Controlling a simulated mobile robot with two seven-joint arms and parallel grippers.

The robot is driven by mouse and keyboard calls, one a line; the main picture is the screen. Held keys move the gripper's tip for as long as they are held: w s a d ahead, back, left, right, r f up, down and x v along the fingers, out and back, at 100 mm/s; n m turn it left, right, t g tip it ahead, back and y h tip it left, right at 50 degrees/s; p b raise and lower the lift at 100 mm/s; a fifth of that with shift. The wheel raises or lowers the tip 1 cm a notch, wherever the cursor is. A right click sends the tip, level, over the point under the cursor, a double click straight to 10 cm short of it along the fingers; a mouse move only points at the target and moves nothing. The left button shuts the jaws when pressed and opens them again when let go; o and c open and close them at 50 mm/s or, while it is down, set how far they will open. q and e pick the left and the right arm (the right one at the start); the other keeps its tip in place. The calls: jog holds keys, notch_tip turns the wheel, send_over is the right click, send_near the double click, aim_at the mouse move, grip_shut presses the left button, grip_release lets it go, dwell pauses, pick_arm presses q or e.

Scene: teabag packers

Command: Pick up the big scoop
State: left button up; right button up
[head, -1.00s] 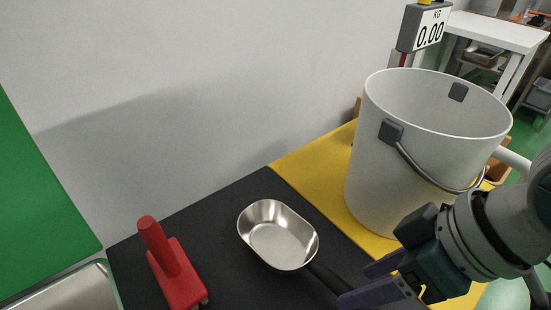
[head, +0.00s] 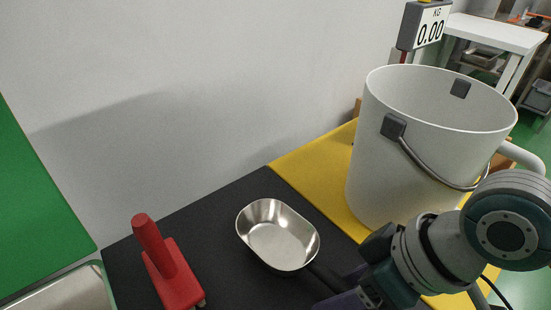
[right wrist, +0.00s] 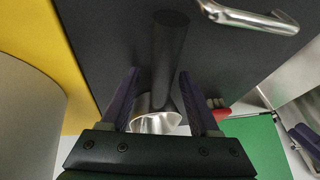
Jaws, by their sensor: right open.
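The big scoop (head: 278,235) lies on the black mat, its shiny metal bowl open upward and its black handle pointing to the lower right. My right gripper (head: 345,300) is at the handle in the head view, where its fingers partly hide it. In the right wrist view the purple fingers of my right gripper (right wrist: 158,72) are open, one on each side of the black handle (right wrist: 168,50), with gaps showing. The scoop's bowl (right wrist: 158,122) shows beyond, partly hidden by the gripper body. A purple part at the right edge (right wrist: 305,138) looks like my left gripper; its jaws are unclear.
A white bucket (head: 400,170) stands on the yellow mat (head: 315,160) right of the scoop. A red tool (head: 170,270) is on the black mat (head: 225,210) at left. A metal tray (head: 60,290) is at lower left. A curved metal handle (right wrist: 255,18) shows in the right wrist view.

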jog(key=shift+f, duration=0.1)
dwell(0.3)
grip_shut()
dwell(0.4)
